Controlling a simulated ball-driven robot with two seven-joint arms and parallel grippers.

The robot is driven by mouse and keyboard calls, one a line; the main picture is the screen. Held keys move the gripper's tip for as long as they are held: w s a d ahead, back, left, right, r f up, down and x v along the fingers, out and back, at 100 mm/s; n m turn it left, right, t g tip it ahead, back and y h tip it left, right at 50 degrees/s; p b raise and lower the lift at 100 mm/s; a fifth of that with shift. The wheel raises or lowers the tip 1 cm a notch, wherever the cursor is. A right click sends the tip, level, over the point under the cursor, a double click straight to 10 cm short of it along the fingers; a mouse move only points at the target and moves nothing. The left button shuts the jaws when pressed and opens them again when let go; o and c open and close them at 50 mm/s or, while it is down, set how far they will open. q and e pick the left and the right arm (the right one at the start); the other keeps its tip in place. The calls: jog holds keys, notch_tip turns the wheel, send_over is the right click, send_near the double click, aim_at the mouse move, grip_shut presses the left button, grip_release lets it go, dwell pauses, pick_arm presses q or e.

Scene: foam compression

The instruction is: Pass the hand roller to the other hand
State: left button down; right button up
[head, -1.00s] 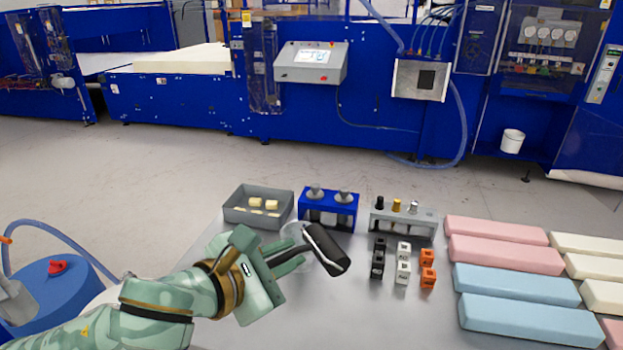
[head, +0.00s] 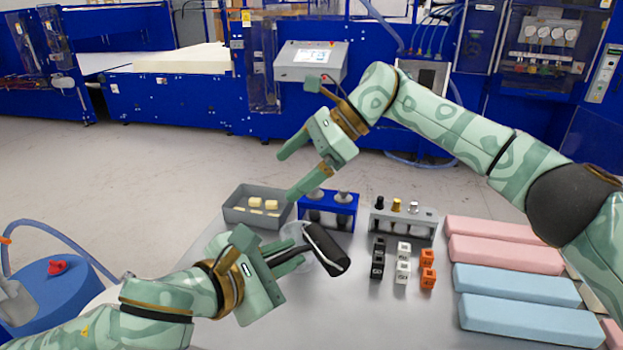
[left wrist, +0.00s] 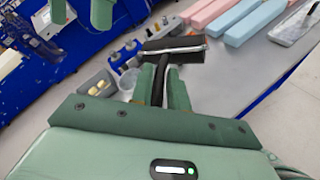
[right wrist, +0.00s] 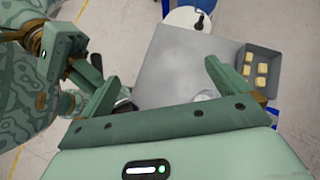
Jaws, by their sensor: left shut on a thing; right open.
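The hand roller has a black cylinder (head: 325,249) on a metal frame. My left gripper (head: 293,262) is shut on its handle and holds it above the grey table. In the left wrist view the roller (left wrist: 172,45) extends beyond the fingers (left wrist: 163,82), its handle between them. My right gripper (head: 286,176) is open and empty, above and to the left of the roller in the head view, with its fingers pointing left. In the right wrist view its fingers (right wrist: 148,72) are wide apart, and the roller is mostly hidden; a dark part shows near the left finger.
A grey tray (head: 234,213) with foam pieces, a blue stand (head: 330,208) and a grey rack (head: 405,220) line the table's back. Labelled cubes (head: 403,270) stand right of the roller. Pink and blue foam blocks (head: 515,283) lie at right. A clear round object (head: 297,231) is partly behind the roller.

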pick_arm(q)
jog(key=shift+s+a+r, duration=0.1)
jog(key=shift+a, duration=0.2)
jog(key=shift+d, duration=0.25)
pick_arm(e)
jog(key=s+d+r+n+t+h, duration=0.1)
jog(key=s+d+r+n+h, duration=0.15)
jog(key=s+h, duration=0.75)
notch_tip(320, 180, down, 12)
jog(key=shift+w+r, duration=0.15)
jog(key=shift+r, duration=0.1)
jog(key=shift+n, duration=0.25)
jog(key=c, duration=1)
pick_arm(q)
jog(key=c, duration=1.3)
grip_release()
